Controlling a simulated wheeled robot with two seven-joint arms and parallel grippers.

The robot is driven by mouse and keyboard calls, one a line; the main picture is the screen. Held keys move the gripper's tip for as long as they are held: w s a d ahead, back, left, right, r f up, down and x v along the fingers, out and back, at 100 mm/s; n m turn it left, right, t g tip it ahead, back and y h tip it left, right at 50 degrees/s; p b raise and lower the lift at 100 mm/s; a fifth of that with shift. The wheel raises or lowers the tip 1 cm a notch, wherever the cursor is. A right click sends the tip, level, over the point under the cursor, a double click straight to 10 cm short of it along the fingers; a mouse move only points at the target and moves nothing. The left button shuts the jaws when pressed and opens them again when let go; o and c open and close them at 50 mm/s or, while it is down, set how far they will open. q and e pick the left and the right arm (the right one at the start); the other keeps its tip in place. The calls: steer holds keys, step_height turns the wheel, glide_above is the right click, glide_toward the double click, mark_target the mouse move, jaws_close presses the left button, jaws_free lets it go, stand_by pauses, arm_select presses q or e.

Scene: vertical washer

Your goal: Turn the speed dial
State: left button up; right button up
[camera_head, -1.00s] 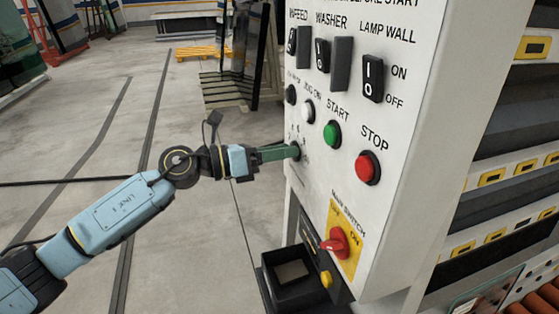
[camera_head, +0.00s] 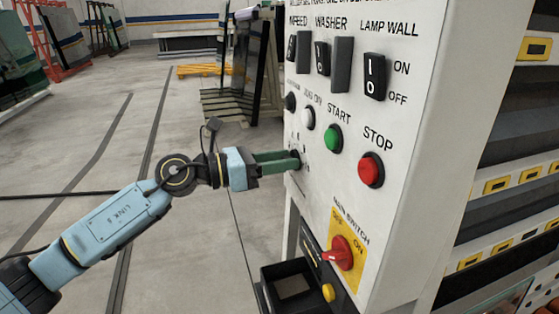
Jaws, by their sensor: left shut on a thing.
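The speed dial (camera_head: 296,157) is a small dark knob low on the left edge of the white control panel (camera_head: 330,186), with marks around it. My left gripper (camera_head: 292,160) comes in from the left with its green fingers level. It is shut on the dial, and the fingertips cover most of it. Which way the dial points is hidden. My right gripper is not in view.
Beside the dial are a white button (camera_head: 308,118), a green START button (camera_head: 334,138) and a red STOP button (camera_head: 371,169). Below is the red main switch (camera_head: 342,253) on a yellow plate. A black box (camera_head: 289,285) juts out under it.

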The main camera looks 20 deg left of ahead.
arm_select(q)
steer(key=o, duration=1)
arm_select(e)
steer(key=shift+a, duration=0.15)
arm_select(q)
steer(key=b+v, duration=0.3)
steer(key=v, duration=1)
steer(key=shift+s+a, duration=0.15)
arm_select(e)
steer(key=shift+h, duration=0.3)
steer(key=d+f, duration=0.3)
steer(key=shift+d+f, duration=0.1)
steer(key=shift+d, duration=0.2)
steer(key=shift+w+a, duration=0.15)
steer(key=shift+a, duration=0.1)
